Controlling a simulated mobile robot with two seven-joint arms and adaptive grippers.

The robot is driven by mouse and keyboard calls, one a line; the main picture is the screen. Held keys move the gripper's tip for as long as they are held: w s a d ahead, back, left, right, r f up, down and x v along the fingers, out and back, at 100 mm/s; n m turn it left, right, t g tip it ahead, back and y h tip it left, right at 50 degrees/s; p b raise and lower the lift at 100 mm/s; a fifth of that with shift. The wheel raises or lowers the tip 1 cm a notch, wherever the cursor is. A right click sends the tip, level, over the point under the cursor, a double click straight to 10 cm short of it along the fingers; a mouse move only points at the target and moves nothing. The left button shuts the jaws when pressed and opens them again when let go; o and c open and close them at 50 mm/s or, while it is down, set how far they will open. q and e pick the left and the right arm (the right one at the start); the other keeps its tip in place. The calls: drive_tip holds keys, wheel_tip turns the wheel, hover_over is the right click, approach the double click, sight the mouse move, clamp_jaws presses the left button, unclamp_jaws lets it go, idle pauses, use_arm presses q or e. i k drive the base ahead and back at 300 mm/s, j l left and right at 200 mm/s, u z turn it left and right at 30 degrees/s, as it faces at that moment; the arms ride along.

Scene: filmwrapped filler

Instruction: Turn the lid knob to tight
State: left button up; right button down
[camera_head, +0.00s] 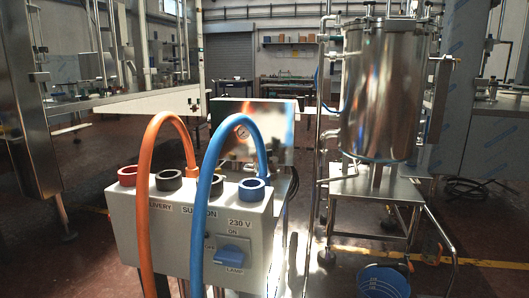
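A large shiny steel tank (385,95) stands at the right on a steel stand (370,187). Its top reaches the upper picture edge, with small fittings there; I cannot make out a lid knob or a tight mark. A grey box (128,225) in the foreground carries a blue switch (233,256) with the labels "ON", "LAMP" and "230 V". I cannot tell whether this switch relates to the lid. Neither of my grippers is in view.
An orange hose (146,200) and a blue hose (203,200) arch over the box, which has red, black and blue rings on top. A blue bucket (383,282) stands on the floor at the lower right. Steel machines stand at both sides.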

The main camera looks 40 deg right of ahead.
sight(269, 152)
drive_tip(key=l+z, duration=0.1)
drive_tip(key=l, duration=0.8)
drive_tip(key=i+l+z, duration=0.15)
drive_tip(key=l, duration=0.75)
drive_tip(key=l+z, duration=0.1)
drive_tip(key=l, duration=0.75)
